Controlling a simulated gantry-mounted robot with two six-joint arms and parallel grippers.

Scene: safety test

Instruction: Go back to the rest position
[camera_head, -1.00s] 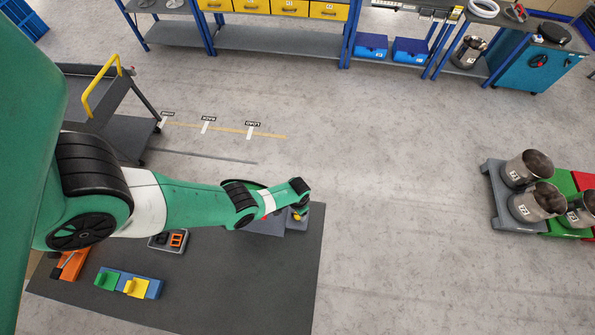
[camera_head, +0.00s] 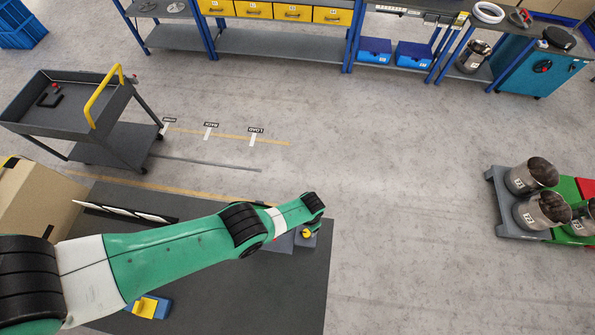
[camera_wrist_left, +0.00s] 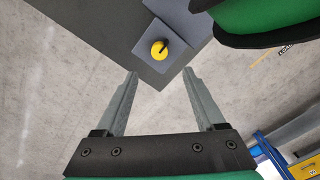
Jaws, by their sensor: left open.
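My left arm reaches in from the lower left of the head view, and its wrist end is at the right edge of the dark mat (camera_head: 285,295). In the left wrist view my left gripper (camera_wrist_left: 160,73) is open with two grey fingers apart and nothing between them. A small yellow round thing (camera_wrist_left: 159,49) with a black part sits on a grey plate (camera_wrist_left: 143,46) beyond the fingertips. It also shows in the head view (camera_head: 306,233), just below the wrist end. The fingers are hidden there. My right gripper is in neither view.
A grey cart (camera_head: 75,120) with a yellow handle and a cardboard box (camera_head: 38,205) stand at the left. A yellow block (camera_head: 146,306) lies under the arm. Metal pots (camera_head: 530,176) stand on a platform at the right. The middle floor is clear.

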